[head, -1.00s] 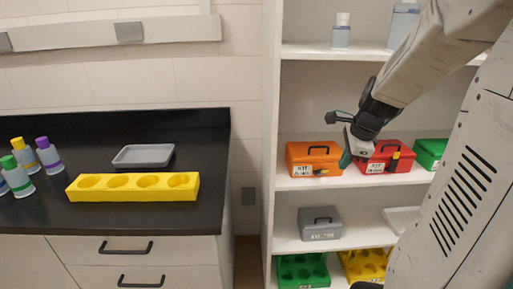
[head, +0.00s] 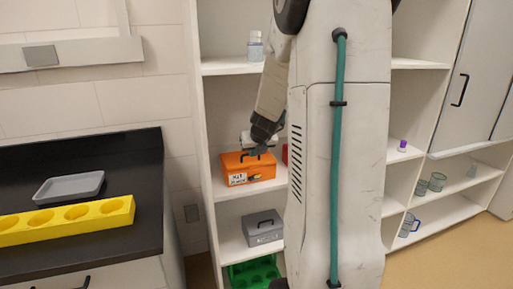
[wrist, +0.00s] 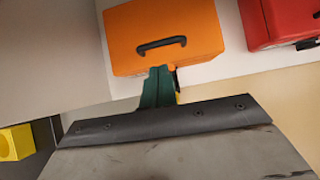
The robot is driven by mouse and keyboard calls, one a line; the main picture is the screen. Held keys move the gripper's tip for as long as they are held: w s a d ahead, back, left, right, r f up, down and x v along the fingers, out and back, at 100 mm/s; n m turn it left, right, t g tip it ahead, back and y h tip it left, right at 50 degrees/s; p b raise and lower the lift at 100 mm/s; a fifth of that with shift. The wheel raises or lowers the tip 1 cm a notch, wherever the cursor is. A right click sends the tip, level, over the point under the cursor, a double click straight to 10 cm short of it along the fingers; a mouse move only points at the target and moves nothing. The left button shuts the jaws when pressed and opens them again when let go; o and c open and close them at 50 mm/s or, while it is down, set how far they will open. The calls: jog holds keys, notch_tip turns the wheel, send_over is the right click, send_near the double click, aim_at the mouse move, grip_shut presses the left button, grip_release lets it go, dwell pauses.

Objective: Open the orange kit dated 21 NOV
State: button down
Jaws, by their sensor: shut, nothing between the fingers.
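The orange kit (head: 262,173) sits closed on the middle shelf, with a dark handle and a white label on its front. The label's date is too small to read. It also shows in the wrist view (wrist: 197,25), with its black handle (wrist: 162,45) facing me. My gripper (head: 252,152) is at the kit's upper front in the head view. In the wrist view its green fingers (wrist: 158,80) are together and empty, just below the kit's near edge. Whether they touch the kit, I cannot tell. My arm hides part of the kit's top.
A red kit (wrist: 285,18) stands right of the orange one, mostly hidden by my arm in the head view. A grey box (head: 262,230) and a green rack (head: 252,272) are on lower shelves. The dark counter (head: 150,170) with a yellow rack (head: 75,217) is at left.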

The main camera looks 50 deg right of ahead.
aim_at(249, 162)
jog(key=shift+x, duration=2.45)
